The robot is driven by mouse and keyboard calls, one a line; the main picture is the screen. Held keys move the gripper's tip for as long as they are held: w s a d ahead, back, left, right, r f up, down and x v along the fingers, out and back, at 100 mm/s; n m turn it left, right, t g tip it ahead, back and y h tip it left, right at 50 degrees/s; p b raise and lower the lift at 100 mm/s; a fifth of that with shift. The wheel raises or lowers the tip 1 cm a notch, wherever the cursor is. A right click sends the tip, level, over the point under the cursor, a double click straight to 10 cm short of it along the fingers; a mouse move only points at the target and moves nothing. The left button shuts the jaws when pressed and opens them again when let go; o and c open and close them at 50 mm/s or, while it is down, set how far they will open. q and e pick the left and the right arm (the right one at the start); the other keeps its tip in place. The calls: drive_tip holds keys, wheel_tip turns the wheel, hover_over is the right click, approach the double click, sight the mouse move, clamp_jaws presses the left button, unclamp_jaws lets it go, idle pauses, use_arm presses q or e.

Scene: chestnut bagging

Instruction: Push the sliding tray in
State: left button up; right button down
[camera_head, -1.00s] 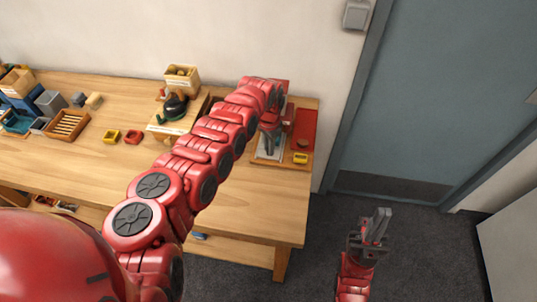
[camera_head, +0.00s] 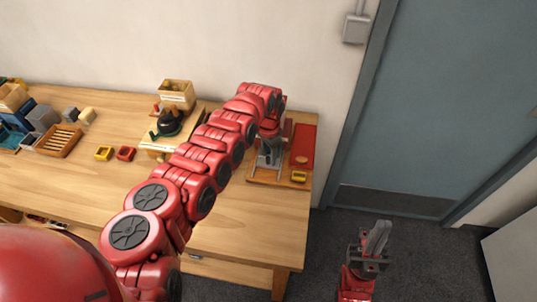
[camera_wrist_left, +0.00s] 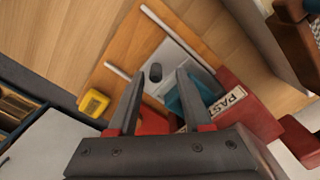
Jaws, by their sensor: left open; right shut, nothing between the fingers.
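The sliding tray (camera_wrist_left: 180,57) is a pale grey plate with a dark round knob (camera_wrist_left: 155,72), lying between two light rails on a wooden base (camera_wrist_left: 125,45). The base also shows in the head view (camera_head: 264,180), at the right end of the table. My left gripper (camera_wrist_left: 158,84) is open over the tray, and the knob appears between its fingertips; I cannot tell whether they touch it. In the head view the left gripper (camera_head: 267,157) points down at the tray, partly hiding it. My right gripper (camera_head: 377,238) is shut and empty, off the table's right side.
A red block with a lettered label (camera_wrist_left: 225,101) and a teal piece (camera_wrist_left: 190,98) are close to the left fingers. Bins and boxes stand further left on the table (camera_head: 60,185).

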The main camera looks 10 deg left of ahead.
use_arm(q)
drive_tip(key=shift+r, duration=0.3)
wheel_tip(320, 180, up, 17)
drive_tip(key=b, duration=0.5)
drive_tip(key=shift+f, duration=0.15)
drive_tip(key=shift+w, duration=0.15)
